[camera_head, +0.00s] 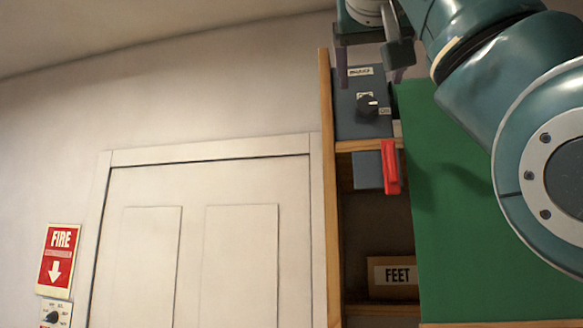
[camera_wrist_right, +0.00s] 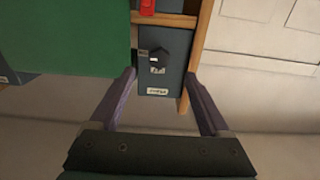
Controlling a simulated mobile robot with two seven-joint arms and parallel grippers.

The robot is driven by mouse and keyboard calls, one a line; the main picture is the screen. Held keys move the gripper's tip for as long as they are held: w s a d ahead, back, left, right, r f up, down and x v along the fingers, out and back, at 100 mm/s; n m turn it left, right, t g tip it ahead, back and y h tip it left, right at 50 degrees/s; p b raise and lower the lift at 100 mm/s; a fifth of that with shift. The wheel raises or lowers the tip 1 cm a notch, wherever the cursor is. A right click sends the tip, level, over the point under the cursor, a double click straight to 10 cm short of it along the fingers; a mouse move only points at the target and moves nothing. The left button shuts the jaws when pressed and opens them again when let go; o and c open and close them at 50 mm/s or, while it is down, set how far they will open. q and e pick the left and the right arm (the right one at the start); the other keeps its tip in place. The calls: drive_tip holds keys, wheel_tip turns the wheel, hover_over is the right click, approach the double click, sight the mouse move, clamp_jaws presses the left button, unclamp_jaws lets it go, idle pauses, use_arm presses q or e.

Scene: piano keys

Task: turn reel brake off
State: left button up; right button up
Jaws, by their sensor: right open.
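A dark grey box (camera_head: 350,115) with a round black knob (camera_head: 367,105) is mounted high in a wooden shelf unit. It carries small white labels; one beside the knob appears to read ON, and the upper one (camera_head: 360,71) is not legible. Which thing is the reel brake is not certain; this box is the likeliest. My right gripper (camera_head: 369,82) is open and empty, its purple fingers at the box's upper part, above the knob. In the right wrist view the box (camera_wrist_right: 174,75) and knob (camera_wrist_right: 159,54) appear between the open fingers (camera_wrist_right: 160,73). My left gripper is out of view.
A red lever-like part (camera_head: 390,167) hangs below the box. A green panel (camera_head: 440,220) stands at the right, partly behind my arm. A FEET sign (camera_head: 396,275) sits lower in the shelf. A white door (camera_head: 200,220) and FIRE sign (camera_head: 57,258) are left.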

sight(368, 105)
drive_tip(key=p+x, duration=0.5)
drive_tip(key=p, duration=0.1)
drive_tip(key=p+x, duration=0.3)
drive_tip(key=shift+w+d+r, duration=0.2)
drive_tip(key=shift+w+r, duration=0.1)
drive_tip(key=shift+r, duration=0.1)
drive_tip(key=shift+w+d+f+p, duration=0.1)
drive_tip(key=shift+w+f+p, duration=0.2)
drive_tip(key=shift+w, duration=0.2)
drive_tip(key=c, duration=0.9)
clamp_jaws()
